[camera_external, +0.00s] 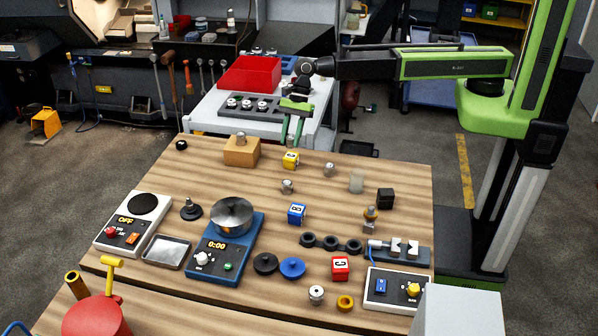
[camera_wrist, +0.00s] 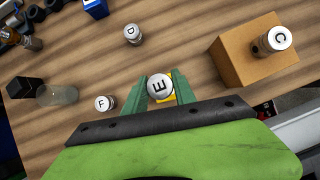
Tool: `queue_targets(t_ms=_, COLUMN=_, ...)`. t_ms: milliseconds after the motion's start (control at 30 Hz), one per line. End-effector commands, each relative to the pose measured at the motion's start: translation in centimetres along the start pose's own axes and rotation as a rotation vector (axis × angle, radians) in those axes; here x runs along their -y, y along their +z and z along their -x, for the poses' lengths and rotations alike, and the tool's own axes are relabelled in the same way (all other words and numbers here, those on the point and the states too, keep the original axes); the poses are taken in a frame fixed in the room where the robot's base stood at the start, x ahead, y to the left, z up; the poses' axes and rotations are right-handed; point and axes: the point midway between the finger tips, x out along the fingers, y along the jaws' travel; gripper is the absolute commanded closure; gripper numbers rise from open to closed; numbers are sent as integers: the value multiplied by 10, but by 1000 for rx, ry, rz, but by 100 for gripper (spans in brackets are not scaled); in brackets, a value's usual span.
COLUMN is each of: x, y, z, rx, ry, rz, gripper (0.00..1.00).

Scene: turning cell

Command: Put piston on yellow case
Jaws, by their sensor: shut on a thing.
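My gripper (camera_external: 292,144) reaches down over the far part of the wooden table. In the wrist view its green fingers (camera_wrist: 160,92) are shut on a silver piston marked E (camera_wrist: 160,86). The yellow case (camera_external: 290,160) sits on the table just below my fingertips. In the wrist view a small part of the yellow case (camera_wrist: 171,99) shows beneath and beside the piston; the rest is hidden. I cannot tell whether the piston touches the case. In the external view the held piston cannot be made out clearly.
Piston C (camera_wrist: 276,40) stands on a tan block (camera_external: 240,154) to the left. Piston D (camera_external: 287,187) and piston F (camera_external: 328,169) stand nearby. A glass cylinder (camera_external: 356,183), black block (camera_external: 385,198) and blue case (camera_external: 296,213) stand farther off. Bare wood surrounds the yellow case.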

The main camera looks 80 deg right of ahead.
Motion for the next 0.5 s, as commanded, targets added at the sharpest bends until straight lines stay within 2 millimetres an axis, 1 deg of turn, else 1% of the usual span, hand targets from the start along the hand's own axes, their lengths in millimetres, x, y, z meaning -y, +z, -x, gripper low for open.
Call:
queue_targets(t_ms=33, x=0, y=-6, z=-10, rx=0, ry=0, rz=0, gripper=100)
queue_targets(t_ms=100, x=0, y=-13, z=-22, rx=0, ry=0, rz=0, gripper=100)
queue_targets(t_ms=200, x=0, y=-20, z=-35, rx=0, ry=0, rz=0, gripper=100)
queue_targets(t_ms=500, x=0, y=-19, z=-33, rx=0, ry=0, rz=0, gripper=100)
